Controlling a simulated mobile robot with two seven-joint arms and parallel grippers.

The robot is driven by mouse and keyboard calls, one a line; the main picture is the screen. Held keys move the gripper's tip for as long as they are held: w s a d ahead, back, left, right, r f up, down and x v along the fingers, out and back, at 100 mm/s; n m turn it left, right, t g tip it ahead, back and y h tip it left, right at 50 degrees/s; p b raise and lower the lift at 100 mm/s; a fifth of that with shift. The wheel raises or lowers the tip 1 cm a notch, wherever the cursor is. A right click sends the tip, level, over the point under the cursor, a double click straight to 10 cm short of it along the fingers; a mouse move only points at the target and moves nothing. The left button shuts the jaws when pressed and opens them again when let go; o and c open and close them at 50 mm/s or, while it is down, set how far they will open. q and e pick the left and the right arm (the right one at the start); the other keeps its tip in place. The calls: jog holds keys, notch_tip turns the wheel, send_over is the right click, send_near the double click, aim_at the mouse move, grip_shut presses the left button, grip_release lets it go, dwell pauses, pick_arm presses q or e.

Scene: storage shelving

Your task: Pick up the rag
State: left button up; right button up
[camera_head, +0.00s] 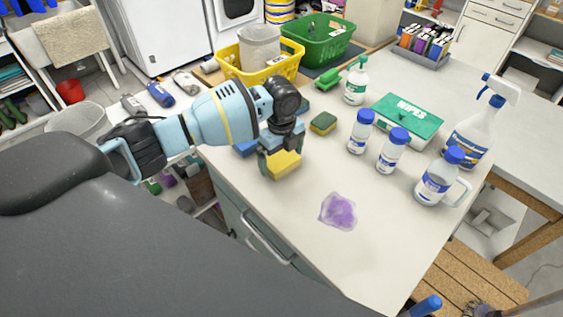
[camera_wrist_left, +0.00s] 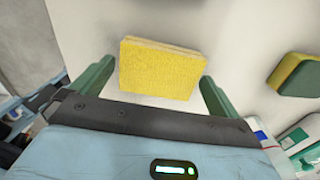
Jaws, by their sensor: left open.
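A flat yellow square pad, either a folded rag or a sponge, lies on the white counter (camera_head: 385,255); in the head view the pad (camera_head: 284,165) is partly covered by my left gripper (camera_head: 275,150). In the left wrist view the yellow pad (camera_wrist_left: 160,70) sits between the two green fingers of my open left gripper (camera_wrist_left: 155,88), with a gap on each side. A crumpled, translucent purple cloth or film (camera_head: 338,211) lies on the counter to the right, apart from the gripper. My right gripper is not in view.
A green-and-yellow sponge (camera_head: 323,124) lies just beyond; it also shows in the wrist view (camera_wrist_left: 297,76). Several blue-capped bottles (camera_head: 393,151), a wipes box (camera_head: 408,118) and a spray bottle (camera_head: 475,135) stand right. Yellow (camera_head: 232,68) and green baskets (camera_head: 318,45) stand behind.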

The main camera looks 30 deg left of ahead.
aim_at(279, 160)
pick_arm(q)
jog(key=c, duration=0.8)
jog(key=shift+r, duration=0.1)
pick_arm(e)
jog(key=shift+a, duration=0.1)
pick_arm(q)
jog(key=shift+r, duration=0.4)
jog(key=r, duration=0.2)
jog(key=shift+s+a+r, duration=0.2)
jog(key=shift+s+r, duration=0.15)
jog(key=shift+s, duration=0.05)
jog(key=s+a, duration=0.2)
jog(key=s, duration=0.5)
jog(key=s+a+r+p, duration=0.1)
jog(key=s+a, duration=0.2)
jog(key=s, duration=0.4)
jog(key=shift+s+r, duration=0.15)
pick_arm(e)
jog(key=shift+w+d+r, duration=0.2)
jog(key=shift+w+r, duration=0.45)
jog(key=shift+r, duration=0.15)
